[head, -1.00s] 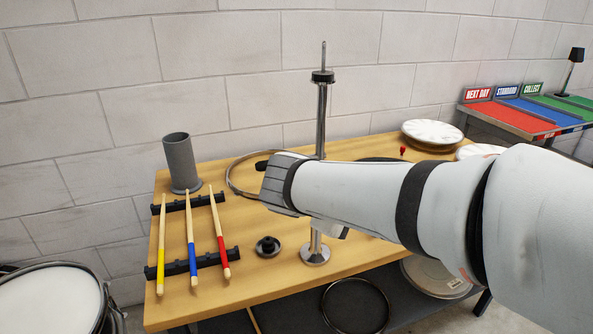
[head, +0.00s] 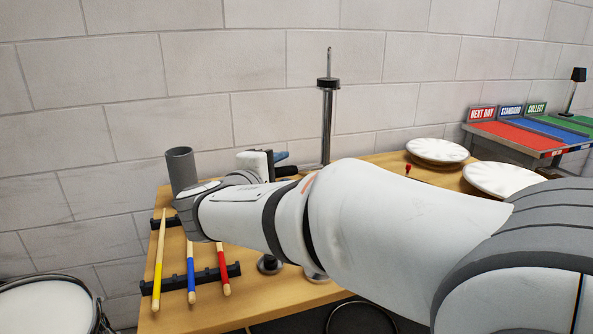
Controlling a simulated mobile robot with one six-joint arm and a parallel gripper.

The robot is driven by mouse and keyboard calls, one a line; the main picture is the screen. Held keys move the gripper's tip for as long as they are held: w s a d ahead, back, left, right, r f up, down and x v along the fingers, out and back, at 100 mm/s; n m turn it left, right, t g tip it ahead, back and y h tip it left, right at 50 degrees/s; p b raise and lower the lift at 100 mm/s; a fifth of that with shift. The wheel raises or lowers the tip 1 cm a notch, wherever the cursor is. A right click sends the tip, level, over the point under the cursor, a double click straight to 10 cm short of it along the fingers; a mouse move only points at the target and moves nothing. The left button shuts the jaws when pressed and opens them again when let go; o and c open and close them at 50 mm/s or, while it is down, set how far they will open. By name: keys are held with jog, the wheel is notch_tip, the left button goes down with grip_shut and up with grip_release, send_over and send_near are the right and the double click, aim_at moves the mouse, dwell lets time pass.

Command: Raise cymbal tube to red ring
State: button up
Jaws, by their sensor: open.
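The cymbal stand's chrome tube (head: 327,130) stands upright on the bench, with a black collar (head: 328,83) and a thin rod on top. I cannot make out a red ring on the tube. My gripper (head: 289,163) is just left of the tube, partly behind my arm, with its fingers pointing right towards it. It is open, and no grip on the tube shows.
Drumsticks with yellow (head: 158,271), blue (head: 191,278) and red bands lie on black racks at left. A grey cup (head: 181,170) stands behind them. White round plates (head: 438,150) lie at right. Coloured sorting trays (head: 510,130) are beyond. A drum (head: 45,300) is at lower left.

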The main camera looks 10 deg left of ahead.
jog(key=shift+w+d, duration=0.1)
jog(key=shift+w, duration=0.25)
jog(key=shift+c, duration=0.5)
grip_shut()
